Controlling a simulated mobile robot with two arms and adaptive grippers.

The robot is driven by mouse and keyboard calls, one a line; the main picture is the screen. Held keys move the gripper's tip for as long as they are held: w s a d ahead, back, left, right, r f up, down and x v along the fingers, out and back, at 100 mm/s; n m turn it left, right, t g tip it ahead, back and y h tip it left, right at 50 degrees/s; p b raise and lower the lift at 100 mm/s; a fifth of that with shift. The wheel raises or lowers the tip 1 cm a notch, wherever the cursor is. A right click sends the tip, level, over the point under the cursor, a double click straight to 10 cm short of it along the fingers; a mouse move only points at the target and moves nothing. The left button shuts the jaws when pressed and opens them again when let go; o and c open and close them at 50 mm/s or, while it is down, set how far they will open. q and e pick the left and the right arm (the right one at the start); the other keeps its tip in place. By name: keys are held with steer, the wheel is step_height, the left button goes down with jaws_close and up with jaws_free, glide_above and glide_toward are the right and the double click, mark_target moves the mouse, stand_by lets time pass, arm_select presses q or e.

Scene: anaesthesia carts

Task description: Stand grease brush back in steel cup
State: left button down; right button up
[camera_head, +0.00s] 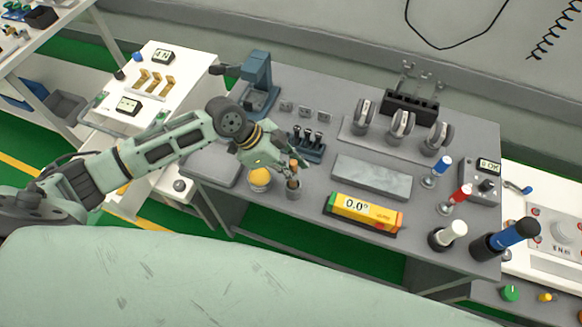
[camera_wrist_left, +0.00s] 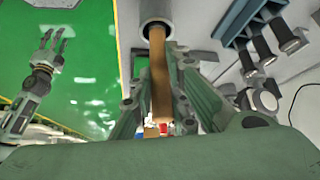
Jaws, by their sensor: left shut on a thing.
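My left gripper (camera_head: 286,163) is shut on the grease brush (camera_head: 294,167), directly above the steel cup (camera_head: 293,190) on the grey bench. In the left wrist view the brush's brown handle (camera_wrist_left: 160,85) runs between my two fingers toward the cup (camera_wrist_left: 157,12). The brush's far end is at the dark mouth of the cup, roughly in line with it. I cannot tell how deep it sits inside. What looks like my right gripper (camera_wrist_left: 51,48) shows small in the left wrist view, over the green floor, with its fingers apart and empty.
A yellow-topped pot (camera_head: 260,178) stands close left of the cup. A yellow gauge (camera_head: 364,214) lies to the right, with a grey stone block (camera_head: 371,177) behind it. A blue rack with dark tools (camera_head: 308,143) stands just behind the gripper.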

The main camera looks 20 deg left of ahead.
arm_select(q)
steer(key=shift+f, duration=0.2)
steer(key=c, duration=1.6)
jaws_free()
steer(key=o, duration=1.4)
steer(key=shift+o, duration=0.2)
steer(key=shift+r, duration=0.1)
